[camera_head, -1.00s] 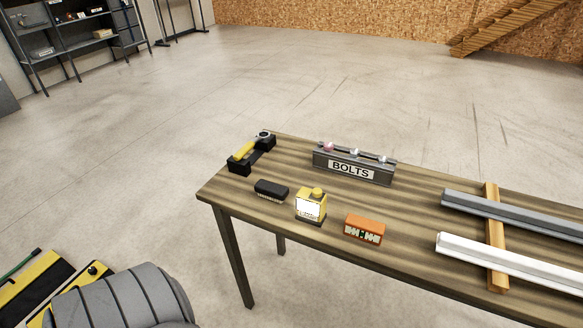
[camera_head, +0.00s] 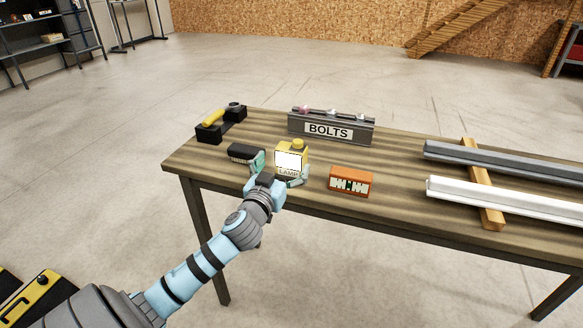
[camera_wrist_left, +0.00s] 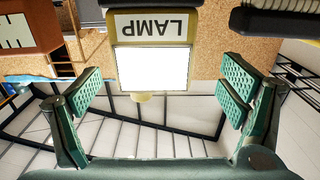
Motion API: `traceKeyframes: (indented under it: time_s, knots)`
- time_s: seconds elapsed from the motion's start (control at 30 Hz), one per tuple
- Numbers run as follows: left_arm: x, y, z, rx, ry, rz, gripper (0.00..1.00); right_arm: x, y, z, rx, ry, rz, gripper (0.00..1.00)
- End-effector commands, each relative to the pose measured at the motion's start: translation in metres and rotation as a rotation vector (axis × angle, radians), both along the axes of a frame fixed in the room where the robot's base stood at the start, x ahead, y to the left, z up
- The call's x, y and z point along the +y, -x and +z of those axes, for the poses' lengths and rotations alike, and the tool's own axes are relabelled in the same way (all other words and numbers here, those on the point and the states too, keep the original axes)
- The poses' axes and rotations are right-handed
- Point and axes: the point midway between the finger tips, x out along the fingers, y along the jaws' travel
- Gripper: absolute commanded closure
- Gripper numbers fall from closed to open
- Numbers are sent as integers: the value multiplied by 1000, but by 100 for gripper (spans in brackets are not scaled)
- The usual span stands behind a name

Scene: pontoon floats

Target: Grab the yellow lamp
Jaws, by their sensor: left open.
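The yellow lamp (camera_head: 291,147), with a white lit panel and a LAMP label, stands upright near the front edge of the wooden table. In the left wrist view the lamp (camera_wrist_left: 180,55) appears upside down, in line with the gap between my fingers. My left gripper (camera_head: 277,172) is open at the lamp's front, one finger toward each side. In the wrist view the gripper (camera_wrist_left: 160,92) shows a gap between each green pad and the lamp; how far the lamp reaches between the pads is hard to tell. My right gripper is not in view.
A black case (camera_head: 243,152) is close left of the lamp, beside one finger. An orange box (camera_head: 350,181) stands to the right. Behind are a BOLTS rack (camera_head: 350,132) and a black-and-yellow tool (camera_head: 215,123). Metal bars (camera_head: 500,162) lie on a wooden block at right.

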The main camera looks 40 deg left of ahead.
Motion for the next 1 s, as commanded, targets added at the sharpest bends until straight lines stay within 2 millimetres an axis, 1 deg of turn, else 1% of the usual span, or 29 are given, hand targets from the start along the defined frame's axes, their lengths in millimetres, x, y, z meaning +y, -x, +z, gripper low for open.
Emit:
traceKeyframes:
  time_s: [0.1, 0.2, 0.3, 0.47, 0.5, 0.9, 1.0]
  knots:
    - [2, -23, 7, -5, 5, 1, 10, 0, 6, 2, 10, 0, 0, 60]
    - [7, -40, 6, -1, 2, 1, 10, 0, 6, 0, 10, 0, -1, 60]
    - [9, -46, 5, 0, 1, -2, 10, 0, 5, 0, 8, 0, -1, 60]
    - [9, -46, 5, 1, 0, -2, 10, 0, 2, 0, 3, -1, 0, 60]
    - [9, -46, 5, 1, 0, -2, 16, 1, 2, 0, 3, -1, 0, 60]
    - [8, -46, 5, 1, 0, -2, 80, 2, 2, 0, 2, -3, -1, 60]
    - [8, -46, 6, -1, 0, -3, 80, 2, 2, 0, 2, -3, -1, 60]
